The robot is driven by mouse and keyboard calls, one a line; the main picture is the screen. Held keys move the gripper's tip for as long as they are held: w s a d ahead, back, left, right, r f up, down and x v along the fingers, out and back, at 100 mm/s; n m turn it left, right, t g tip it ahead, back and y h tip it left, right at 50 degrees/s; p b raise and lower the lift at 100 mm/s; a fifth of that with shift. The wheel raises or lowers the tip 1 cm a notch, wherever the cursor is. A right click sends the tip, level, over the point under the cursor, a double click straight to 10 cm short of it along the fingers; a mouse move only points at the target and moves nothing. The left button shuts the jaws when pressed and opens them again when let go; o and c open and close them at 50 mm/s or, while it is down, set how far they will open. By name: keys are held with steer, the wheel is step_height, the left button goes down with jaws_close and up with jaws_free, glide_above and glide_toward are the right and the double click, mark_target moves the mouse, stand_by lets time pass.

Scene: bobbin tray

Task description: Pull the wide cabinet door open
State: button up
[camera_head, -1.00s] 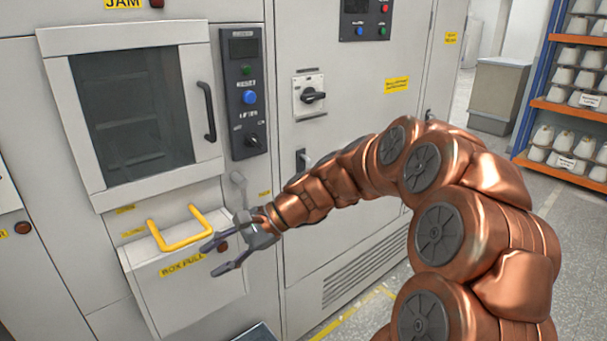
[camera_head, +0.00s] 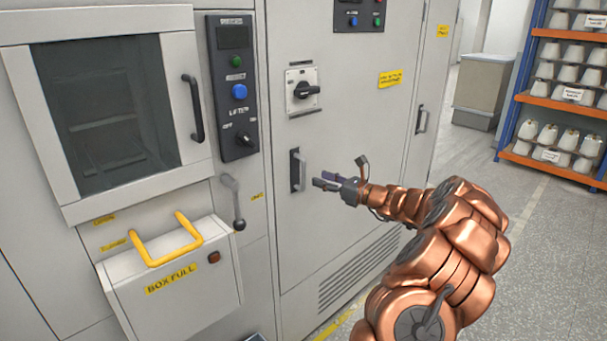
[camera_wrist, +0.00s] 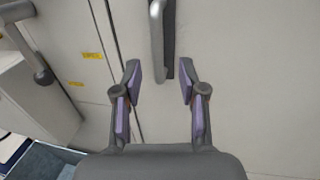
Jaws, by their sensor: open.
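The wide cabinet door (camera_head: 345,130) is a tall light grey panel in the middle of the head view, and it looks shut. Its upright handle (camera_head: 298,170) is a grey bar on a dark plate at the door's left side. The handle also shows at the top of the wrist view (camera_wrist: 157,45). My gripper (camera_head: 322,184) is open and empty, just right of the handle in the head view. In the wrist view my gripper's fingers (camera_wrist: 160,82) are spread, with the lower end of the handle plate between or just beyond the tips. I see no clear contact.
A box with a yellow handle (camera_head: 168,240) juts out at lower left. A lever (camera_head: 235,205) hangs left of the door handle. A rotary switch (camera_head: 303,90) sits above it. Bobbin shelves (camera_head: 560,90) stand at right, with clear floor (camera_head: 545,230) before them.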

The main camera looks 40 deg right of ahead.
mark_target(304, 186)
steer(key=p+x, duration=0.1)
steer(key=x, duration=0.6)
steer(key=shift+w+a, duration=0.15)
steer(key=shift+a, duration=0.05)
jaws_close()
stand_by(0.5)
